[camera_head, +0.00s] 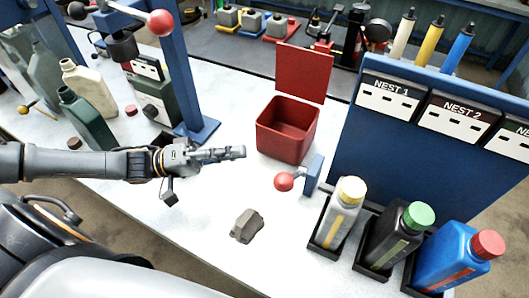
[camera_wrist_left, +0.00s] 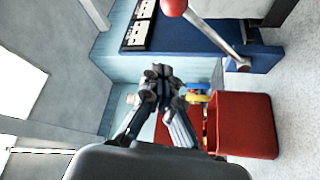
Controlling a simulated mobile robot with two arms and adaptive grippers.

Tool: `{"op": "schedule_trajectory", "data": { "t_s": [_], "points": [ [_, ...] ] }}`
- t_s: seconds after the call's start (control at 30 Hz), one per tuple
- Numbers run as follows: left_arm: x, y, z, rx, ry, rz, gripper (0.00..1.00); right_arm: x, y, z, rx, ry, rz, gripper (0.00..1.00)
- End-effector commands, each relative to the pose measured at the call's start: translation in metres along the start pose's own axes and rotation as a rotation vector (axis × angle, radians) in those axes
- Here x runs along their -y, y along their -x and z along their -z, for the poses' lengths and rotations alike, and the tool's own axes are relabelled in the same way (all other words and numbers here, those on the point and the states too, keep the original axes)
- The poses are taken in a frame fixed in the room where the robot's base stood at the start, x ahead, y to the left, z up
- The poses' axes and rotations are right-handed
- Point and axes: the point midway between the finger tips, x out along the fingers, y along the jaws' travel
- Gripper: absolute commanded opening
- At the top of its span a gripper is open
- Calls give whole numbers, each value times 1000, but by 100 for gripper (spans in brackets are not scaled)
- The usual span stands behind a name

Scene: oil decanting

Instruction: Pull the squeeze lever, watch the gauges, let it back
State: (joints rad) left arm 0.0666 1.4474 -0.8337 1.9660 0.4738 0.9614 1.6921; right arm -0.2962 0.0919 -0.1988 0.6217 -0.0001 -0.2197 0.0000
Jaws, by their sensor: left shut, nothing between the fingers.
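A short lever with a red ball knob (camera_head: 284,181) stands by a small blue bracket (camera_head: 314,174) on the pale bench. A second lever with a red ball (camera_head: 160,23) is high on a blue column at the left. I cannot tell which is the squeeze lever. My left gripper (camera_head: 241,152) is shut and empty above the bench, left of the short lever and apart from it. It also shows in the left wrist view (camera_wrist_left: 160,78), with a red-knobbed lever (camera_wrist_left: 174,7) above it. I cannot make out gauge readings. My right gripper is not in view.
An open red box (camera_head: 287,139) stands beyond the gripper. A grey block (camera_head: 246,226) lies nearer. Capped silver, black and blue bottles stand in trays before the blue nest panel (camera_head: 352,150). Green and cream bottles stand left. Bare bench lies around the grey block.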

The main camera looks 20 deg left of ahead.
Motion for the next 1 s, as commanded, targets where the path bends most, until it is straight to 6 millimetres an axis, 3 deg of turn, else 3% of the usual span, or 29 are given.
{"op": "schedule_trajectory", "data": {
  "t_s": [0.3, 0.5, 0.73, 1.0],
  "points": [
    [-5, -60, 2, -2, -2, -10, 0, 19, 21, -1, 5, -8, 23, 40],
    [-5, -97, 1, -1, -1, -9, 0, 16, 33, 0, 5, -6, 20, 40],
    [-2, -86, -28, 0, 2, -1, 0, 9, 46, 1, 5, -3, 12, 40],
    [0, -82, -39, 0, -2, -2, 0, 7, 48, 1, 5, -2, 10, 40]
  ]
}}
